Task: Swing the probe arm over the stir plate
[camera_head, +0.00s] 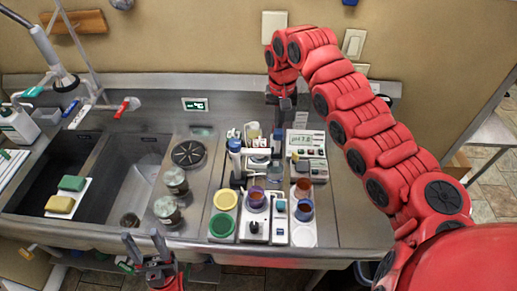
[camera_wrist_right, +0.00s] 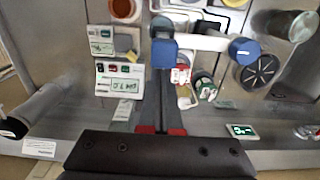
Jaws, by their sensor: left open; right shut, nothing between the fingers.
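The probe arm is a white bar (camera_wrist_right: 203,42) running from a blue-capped post (camera_head: 235,146) to a blue end block (camera_wrist_right: 163,53). The bar lies behind the stir plate, on the pH meter's side. The stir plate (camera_head: 254,229) appears to be the white unit with a black knob at the counter's front, with a beaker of dark liquid (camera_head: 256,197) on it. My right gripper (camera_head: 285,108) is shut and empty, its fingertips (camera_wrist_right: 160,78) close beside the blue block; I cannot tell if they touch. My left gripper (camera_head: 145,240) is open and empty at the front edge.
A pH meter (camera_head: 307,142) stands right of the post. Metal canisters (camera_head: 176,181) and sinks lie left. The counter's right end is bare.

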